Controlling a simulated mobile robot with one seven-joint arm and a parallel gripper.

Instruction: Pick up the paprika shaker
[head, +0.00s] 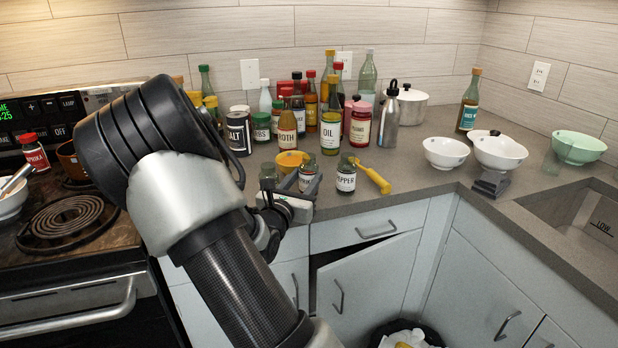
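A red-capped shaker (35,152) with a red label, which looks like the paprika shaker, stands upright at the back left of the stove. The label is small, and I can read it only in part. My gripper (288,198) is far to the right of it, over the front of the counter beside several small jars. My own arm hides part of the gripper, and I cannot tell whether its fingers are open or shut. I see nothing clearly held in it.
A brown pot (69,160) and a white bowl (12,197) flank the shaker. A coil burner (68,222) lies in front. The pepper jar (346,176), a yellow-handled tool (371,178) and crowded bottles surround my gripper. A cabinet door (366,285) stands ajar.

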